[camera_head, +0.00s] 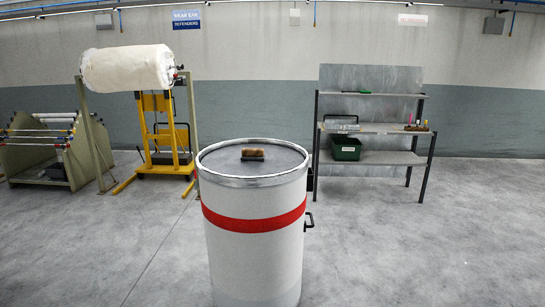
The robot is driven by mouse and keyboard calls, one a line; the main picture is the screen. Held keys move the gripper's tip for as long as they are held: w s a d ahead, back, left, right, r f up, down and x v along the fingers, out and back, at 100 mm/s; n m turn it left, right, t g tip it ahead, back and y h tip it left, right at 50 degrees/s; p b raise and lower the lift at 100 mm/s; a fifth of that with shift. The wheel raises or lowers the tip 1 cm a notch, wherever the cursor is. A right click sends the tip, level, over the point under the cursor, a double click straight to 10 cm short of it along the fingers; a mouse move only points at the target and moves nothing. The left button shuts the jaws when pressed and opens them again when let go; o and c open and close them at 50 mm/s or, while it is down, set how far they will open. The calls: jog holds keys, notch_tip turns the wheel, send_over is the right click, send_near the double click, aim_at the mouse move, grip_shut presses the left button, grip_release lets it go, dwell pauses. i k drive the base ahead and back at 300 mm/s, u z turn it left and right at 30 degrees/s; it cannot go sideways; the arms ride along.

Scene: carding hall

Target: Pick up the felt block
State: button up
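A small block with a rounded tan-brown upper part and a dark flat base, which looks like the felt block (252,153), lies on the grey top of a large white drum (254,262). It sits near the middle of the drum top, apart from the metal rim. Nothing covers it. My gripper is not in view.
The drum has a red band and a dark side handle. A shelf unit (372,129) with a green bin (346,148) and small items stands behind right. Behind left are a yellow lifter (165,134), a large white roll (127,68) and a roller rack (40,148). Floor beside the drum is clear.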

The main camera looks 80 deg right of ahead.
aim_at(248, 154)
jog(key=z, duration=1.85)
jog(key=i, duration=1.6)
jog(key=z, duration=0.5)
jog(key=i, duration=1.05)
jog(key=z, duration=0.7)
